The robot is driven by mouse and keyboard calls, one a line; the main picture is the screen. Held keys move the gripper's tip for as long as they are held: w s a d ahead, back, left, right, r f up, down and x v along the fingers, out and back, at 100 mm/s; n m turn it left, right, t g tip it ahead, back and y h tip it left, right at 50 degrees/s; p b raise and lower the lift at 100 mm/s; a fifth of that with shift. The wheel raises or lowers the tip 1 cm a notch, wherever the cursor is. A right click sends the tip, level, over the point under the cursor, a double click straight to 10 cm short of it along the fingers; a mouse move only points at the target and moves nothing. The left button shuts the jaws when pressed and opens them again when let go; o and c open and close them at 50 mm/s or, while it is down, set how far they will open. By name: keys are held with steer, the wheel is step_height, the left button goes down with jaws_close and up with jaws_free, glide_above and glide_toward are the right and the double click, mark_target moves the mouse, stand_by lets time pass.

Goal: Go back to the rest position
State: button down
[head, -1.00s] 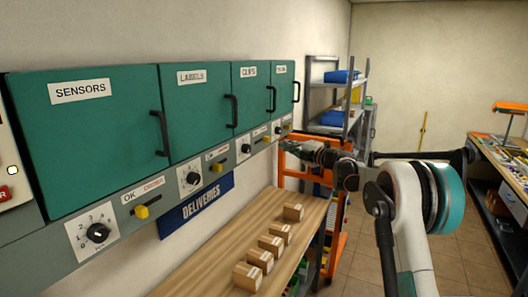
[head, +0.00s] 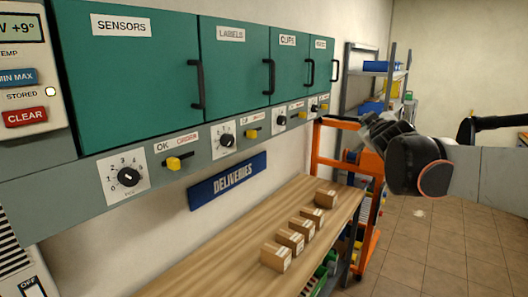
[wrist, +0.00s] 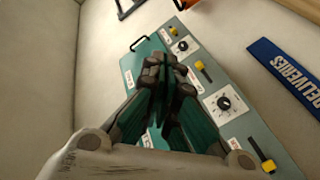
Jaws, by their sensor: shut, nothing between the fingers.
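Behind the fingers the wrist view shows the cabinet's grey control strip (wrist: 238,128) with dials and yellow switches. The fingers hide part of the green doors there. I cannot tell how near the fingertips are to the cabinet.
Green cabinets with black handles, such as SENSORS (head: 130,85), hang on the left wall. Below, a wooden bench (head: 215,262) holds several cardboard boxes (head: 290,240). An orange rack (head: 325,150) and grey shelves (head: 352,85) stand beyond. The tiled floor (head: 440,245) at right looks clear.

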steer(key=s+a+f+m+g+y+b, duration=0.1)
steer(key=s+a+f+m+g+b, duration=0.2)
steer(key=s+f, duration=1.4)
steer(key=s+a+f+m+g+y+b, duration=0.2)
steer(key=s+a+f+g+b, duration=0.3)
steer(key=s+f, duration=1.3)
steer(key=shift+s+a+m+g, duration=0.5)
steer(key=shift+s+g, duration=0.3)
steer(key=shift+s, duration=0.35)
steer(key=shift+f, duration=0.1)
